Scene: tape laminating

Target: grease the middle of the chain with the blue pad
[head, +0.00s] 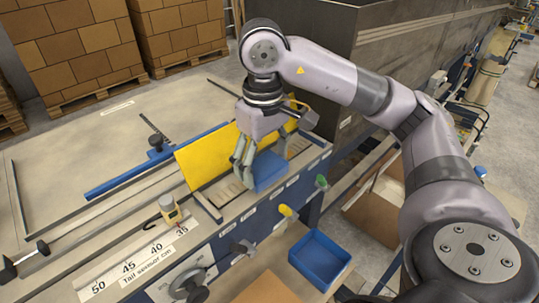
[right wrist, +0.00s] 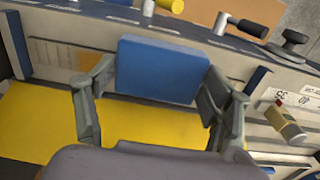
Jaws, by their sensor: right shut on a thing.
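The blue pad (head: 270,173) is a block held between the fingers of my right gripper (head: 260,167). In the right wrist view the pad (right wrist: 160,68) sits squarely between both fingers, which press on its sides. The pad is over the machine's front channel, in front of the raised yellow cover (head: 207,157). A brownish strip in that channel (head: 226,191) looks like the chain; the pad and fingers hide part of it. I cannot tell whether the pad touches it. My left gripper is not in view.
A small yellow-and-grey device (head: 170,209) stands left of the channel. Green and yellow knobs (head: 285,211) stick out in front, above an empty-looking blue bin (head: 319,259). A dark metal housing (head: 300,50) rises behind my right arm. The tabletop at left (head: 85,150) is mostly clear.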

